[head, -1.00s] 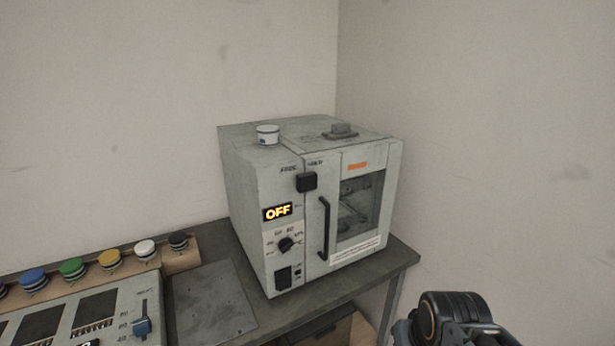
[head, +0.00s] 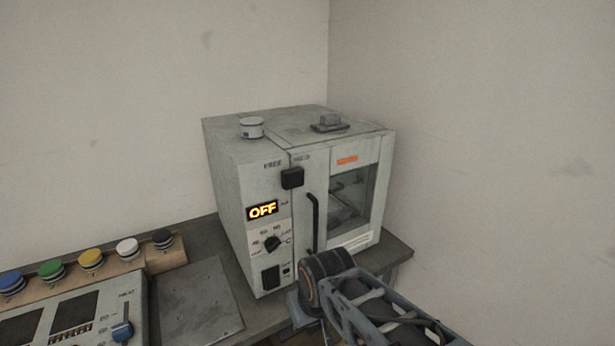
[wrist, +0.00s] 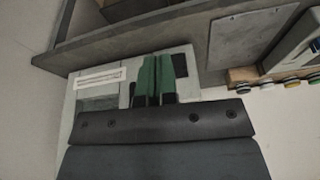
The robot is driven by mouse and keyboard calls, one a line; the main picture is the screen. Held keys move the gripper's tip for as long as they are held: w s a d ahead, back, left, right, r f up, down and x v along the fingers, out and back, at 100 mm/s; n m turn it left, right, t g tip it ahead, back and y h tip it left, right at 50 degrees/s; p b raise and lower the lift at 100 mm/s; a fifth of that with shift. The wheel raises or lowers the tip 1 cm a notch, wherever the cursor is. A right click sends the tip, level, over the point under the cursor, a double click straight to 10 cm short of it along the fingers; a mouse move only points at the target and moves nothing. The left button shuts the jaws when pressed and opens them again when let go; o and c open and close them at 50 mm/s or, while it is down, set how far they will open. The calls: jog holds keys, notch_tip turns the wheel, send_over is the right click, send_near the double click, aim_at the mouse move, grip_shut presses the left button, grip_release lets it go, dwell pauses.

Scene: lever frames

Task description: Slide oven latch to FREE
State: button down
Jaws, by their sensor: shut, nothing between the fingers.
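The grey oven (head: 225,185) stands on a bench in the room corner. Its latch (head: 292,178) is a black block across the seam between control panel and door, below the FREE and HOLD labels. It sits nearer the HOLD label than FREE. My gripper (wrist: 152,60) shows green fingers, shut and empty, in the wrist view, which sees the oven upside down. The fingers overlap the oven's lower front there; their gap to it is unclear. The latch is not visible in that view. In the head view my arm is low right of the oven, and the fingertips cannot be made out.
The black door handle (head: 313,222) stands out below and right of the latch. The dial (head: 272,243) and the OFF display (head: 262,210) are on the left panel. Walls close off the back and right.

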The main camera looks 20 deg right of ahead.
jog(key=w+d+r+m+y+p, duration=0.3)
jog(key=w+d+r+m+y, duration=0.3)
jog(key=w+r+y, duration=0.4)
jog(key=w+d+r+t+y, duration=0.2)
jog(key=w+d+r+t, duration=0.1)
jog(key=d, duration=0.5)
jog(key=w+d+r+m+t+y+p, duration=0.1)
jog(key=w+d+r+t+y, duration=0.1)
jog(key=d, duration=0.7)
notch_tip(320, 180, up, 3)
jog(key=shift+w+f+m+t+p, duration=0.15)
jog(key=shift+w+m+t+p, duration=0.25)
jog(key=shift+t, duration=0.8)
jog(key=shift+w+a, duration=0.1)
jog(key=shift+w, duration=0.05)
